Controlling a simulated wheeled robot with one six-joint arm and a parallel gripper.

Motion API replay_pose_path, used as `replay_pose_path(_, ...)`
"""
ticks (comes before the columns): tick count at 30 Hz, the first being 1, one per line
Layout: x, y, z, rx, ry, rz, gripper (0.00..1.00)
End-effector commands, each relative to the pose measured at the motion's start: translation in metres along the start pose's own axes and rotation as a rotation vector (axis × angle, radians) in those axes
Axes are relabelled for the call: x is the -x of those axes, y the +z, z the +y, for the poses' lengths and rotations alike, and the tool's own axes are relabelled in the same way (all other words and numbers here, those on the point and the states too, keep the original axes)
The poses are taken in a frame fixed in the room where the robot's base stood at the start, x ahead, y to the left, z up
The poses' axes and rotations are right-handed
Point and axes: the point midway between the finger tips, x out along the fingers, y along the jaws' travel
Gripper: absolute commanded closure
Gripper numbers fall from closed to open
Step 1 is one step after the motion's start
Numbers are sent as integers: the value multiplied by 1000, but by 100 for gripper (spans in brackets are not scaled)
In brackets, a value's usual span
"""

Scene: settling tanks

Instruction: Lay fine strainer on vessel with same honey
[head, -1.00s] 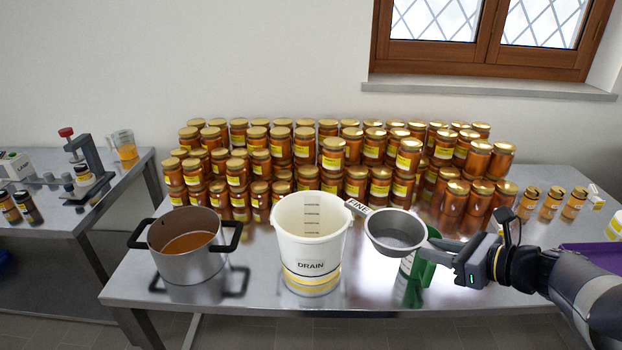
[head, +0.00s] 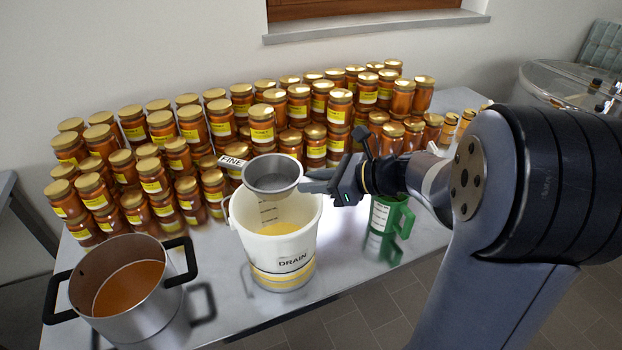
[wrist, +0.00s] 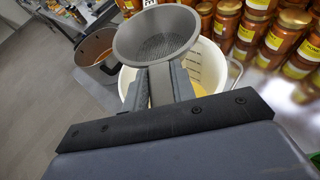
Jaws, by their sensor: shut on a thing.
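My gripper (head: 322,184) is shut on the handle of the fine strainer (head: 272,174), a grey metal bowl with a mesh bottom and a FINE tag (head: 233,161). The strainer is level, over the back part of the mouth of the white DRAIN bucket (head: 282,272); it looks raised above the rim, though the gap is hard to judge. The bucket holds pale yellow honey (head: 280,228). In the wrist view the strainer (wrist: 157,42) hides part of the bucket (wrist: 208,66). A steel pot (head: 160,318) at the left holds darker amber honey (head: 130,288). A green jug (head: 402,218) stands behind my wrist; its contents are hidden.
Rows of stacked honey jars (head: 190,120) fill the back of the steel table (head: 330,262), close behind the bucket and pot. Small jars (head: 448,125) stand at the right back. A large steel tank (head: 570,90) is beyond the table's right end. Narrow bare strips separate pot, bucket and jug.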

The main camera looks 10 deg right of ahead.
Motion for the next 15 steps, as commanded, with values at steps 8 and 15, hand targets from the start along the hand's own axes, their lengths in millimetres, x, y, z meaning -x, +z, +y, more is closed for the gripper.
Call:
replay_pose_path(8,-13,-30,0,0,0,-1,100)
replay_pose_path(15,-21,-51,0,-1,0,-1,100)
